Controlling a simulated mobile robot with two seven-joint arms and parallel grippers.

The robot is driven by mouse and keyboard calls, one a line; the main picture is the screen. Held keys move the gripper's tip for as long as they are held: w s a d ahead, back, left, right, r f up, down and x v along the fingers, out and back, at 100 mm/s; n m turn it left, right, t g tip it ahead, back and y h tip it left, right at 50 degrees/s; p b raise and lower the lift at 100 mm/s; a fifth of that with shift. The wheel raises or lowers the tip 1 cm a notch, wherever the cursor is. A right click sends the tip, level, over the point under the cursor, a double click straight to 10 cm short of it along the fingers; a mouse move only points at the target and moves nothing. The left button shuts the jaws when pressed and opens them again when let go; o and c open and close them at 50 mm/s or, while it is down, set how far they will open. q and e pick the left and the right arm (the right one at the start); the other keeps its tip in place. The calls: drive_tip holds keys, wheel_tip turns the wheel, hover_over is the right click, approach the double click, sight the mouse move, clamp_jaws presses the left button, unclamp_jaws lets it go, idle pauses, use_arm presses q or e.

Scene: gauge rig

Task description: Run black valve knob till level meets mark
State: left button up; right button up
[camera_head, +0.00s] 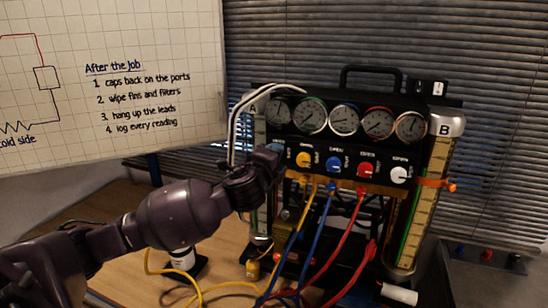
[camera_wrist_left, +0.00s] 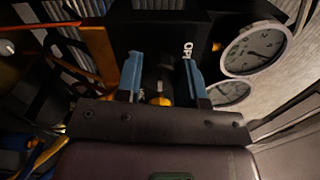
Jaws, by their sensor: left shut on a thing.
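The gauge rig (camera_head: 345,158) stands on the bench with a row of valve knobs under its gauges. My left gripper (camera_head: 277,150) is at the left end of that row and hides the leftmost knob in the head view. In the left wrist view, my left gripper's blue fingers (camera_wrist_left: 162,68) are closed on either side of the dark black valve knob (camera_wrist_left: 158,74). Column B (camera_head: 425,200) on the right has a yellowish scale, a green strip and an orange marker band (camera_head: 436,182). The exact level against the mark is too small to tell.
Yellow (camera_head: 304,159), blue (camera_head: 334,164), red (camera_head: 366,170) and white (camera_head: 399,174) knobs run rightward from my gripper. Yellow, blue and red hoses hang down to the bench in front. A whiteboard (camera_head: 110,85) is at the upper left.

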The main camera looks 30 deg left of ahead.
use_arm(q)
drive_tip(key=o, duration=0.9)
drive_tip(key=b+v, duration=0.1)
drive_tip(key=v, duration=0.9)
drive_tip(key=shift+s+b, duration=0.4)
